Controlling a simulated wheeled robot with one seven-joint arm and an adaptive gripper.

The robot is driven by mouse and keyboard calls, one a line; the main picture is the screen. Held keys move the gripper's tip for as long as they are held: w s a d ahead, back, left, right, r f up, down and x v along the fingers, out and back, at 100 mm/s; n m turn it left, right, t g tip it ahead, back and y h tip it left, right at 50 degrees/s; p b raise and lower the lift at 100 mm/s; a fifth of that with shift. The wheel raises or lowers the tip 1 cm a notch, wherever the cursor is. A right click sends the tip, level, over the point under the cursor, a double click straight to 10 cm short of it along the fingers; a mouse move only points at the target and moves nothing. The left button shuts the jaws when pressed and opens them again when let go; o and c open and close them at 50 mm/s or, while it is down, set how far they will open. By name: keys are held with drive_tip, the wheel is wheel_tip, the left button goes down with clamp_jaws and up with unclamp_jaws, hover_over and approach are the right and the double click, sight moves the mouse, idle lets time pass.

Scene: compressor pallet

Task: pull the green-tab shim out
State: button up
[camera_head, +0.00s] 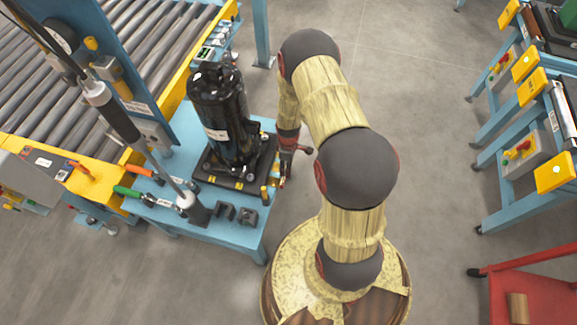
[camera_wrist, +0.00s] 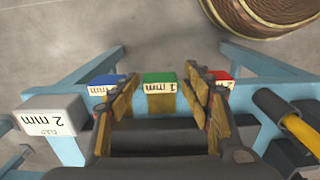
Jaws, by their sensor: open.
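The green tab (camera_wrist: 160,77) of the shim shows in the middle of the wrist view, with a tan piece marked "1 mm" below it. My gripper (camera_wrist: 161,83) is open, with one finger on each side of the green tab. I cannot tell whether either finger touches it. A blue tab (camera_wrist: 106,79) is outside the left finger, and a red tab (camera_wrist: 221,75) is partly hidden behind the right finger. In the head view, my gripper (camera_head: 286,164) is at the right edge of the compressor's plate, and the green tab cannot be made out there.
The black compressor (camera_head: 218,105) stands on a blue table (camera_head: 222,232). A white "2 mm" block (camera_wrist: 48,116) is left of my gripper, and a yellow-and-black rod (camera_wrist: 290,120) is to the right. A roller conveyor (camera_head: 150,45) lies to the left. Open floor (camera_head: 430,110) lies to the right.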

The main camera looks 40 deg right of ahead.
drive_tip(key=shift+r, duration=3.75)
drive_tip(key=shift+s+a+m, duration=0.1)
drive_tip(key=shift+s+m, duration=0.15)
drive_tip(key=shift+m, duration=0.25)
drive_tip(key=s+a+r+m+g, duration=0.2)
drive_tip(key=s+a+r+m, duration=0.1)
drive_tip(key=s+r+m, duration=0.3)
drive_tip(key=s+a+r+t, duration=0.2)
drive_tip(key=s+a+r, duration=0.1)
drive_tip(key=r, duration=1.1)
drive_tip(key=s+a+r+t+p, duration=0.1)
drive_tip(key=s+a+r+t, duration=0.2)
drive_tip(key=r, duration=1.1)
drive_tip(key=s+a+r+t+p, duration=0.1)
drive_tip(key=s+a+r+t, duration=0.1)
drive_tip(key=a+r, duration=0.6)
wheel_tip(320, 180, up, 6)
drive_tip(key=shift+s+m+t, duration=0.3)
drive_tip(key=shift+s, duration=0.5)
